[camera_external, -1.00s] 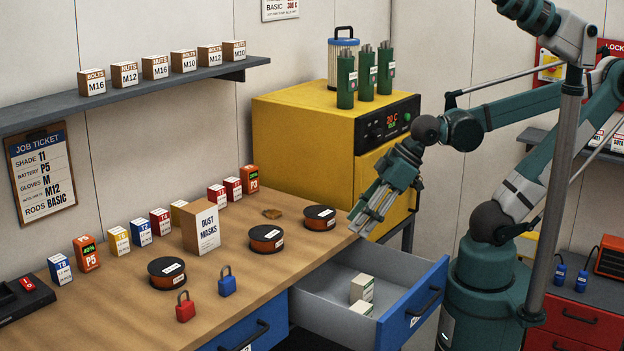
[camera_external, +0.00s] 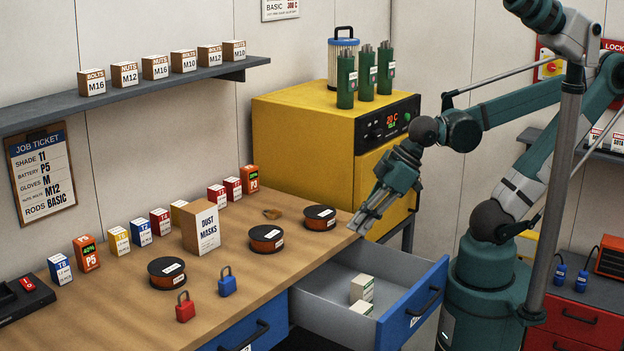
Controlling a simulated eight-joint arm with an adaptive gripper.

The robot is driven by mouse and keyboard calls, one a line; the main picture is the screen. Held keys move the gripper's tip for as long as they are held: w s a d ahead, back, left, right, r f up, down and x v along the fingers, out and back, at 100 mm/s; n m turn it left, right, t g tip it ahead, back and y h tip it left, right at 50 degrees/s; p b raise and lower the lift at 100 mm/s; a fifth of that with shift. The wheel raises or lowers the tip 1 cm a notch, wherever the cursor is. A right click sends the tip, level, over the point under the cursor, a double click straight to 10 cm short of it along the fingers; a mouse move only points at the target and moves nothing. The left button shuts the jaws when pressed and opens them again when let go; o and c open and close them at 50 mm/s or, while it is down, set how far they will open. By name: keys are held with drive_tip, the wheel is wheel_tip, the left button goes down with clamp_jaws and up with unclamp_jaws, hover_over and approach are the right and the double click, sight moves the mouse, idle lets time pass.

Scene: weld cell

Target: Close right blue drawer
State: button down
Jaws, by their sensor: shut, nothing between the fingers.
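The right blue drawer (camera_external: 396,332) is pulled out from under the wooden workbench (camera_external: 245,205). Its blue front has a dark handle (camera_external: 424,302) and its grey inside is open to view. Two small white boxes (camera_external: 361,289) lie in it. My gripper (camera_external: 364,231) is shut and empty, pointing down and left near the bench's right end, above the back of the drawer and apart from its front.
A second blue drawer (camera_external: 240,335) is shut at the left. A yellow oven (camera_external: 300,135) stands behind my gripper.

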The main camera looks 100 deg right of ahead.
drive_tip(key=s+a+f+n+g+p, duration=0.1)
drive_tip(key=a+f+n+g+p, duration=0.1)
drive_tip(key=a+n, duration=0.6)
drive_tip(key=s+a+f+n+g+p, duration=0.1)
drive_tip(key=s+a+f+n+p, duration=0.15)
drive_tip(key=a+n, duration=0.45)
drive_tip(key=s+a+f+n+g+h+p, duration=0.1)
drive_tip(key=s+a+f+n+p, duration=0.1)
drive_tip(key=s+a+n, duration=0.2)
drive_tip(key=s+a+f+n+h+p, duration=0.1)
drive_tip(key=s+a+n, duration=0.4)
drive_tip(key=a, duration=0.5)
drive_tip(key=shift+s+f+n+g+p, duration=0.2)
drive_tip(key=shift+f+n+g+p, duration=0.25)
drive_tip(key=shift+f+n, duration=0.5)
drive_tip(key=shift+a+f, duration=0.1)
drive_tip(key=shift+f, duration=0.1)
drive_tip(key=w+d+f+b, duration=0.2)
drive_tip(key=f, duration=0.2)
drive_tip(key=w+d+f+b, duration=0.2)
drive_tip(key=f, duration=0.3)
drive_tip(key=shift+w+d+f, duration=0.15)
drive_tip(key=shift+w+d, duration=0.1)
drive_tip(key=shift+w+d, duration=0.1)
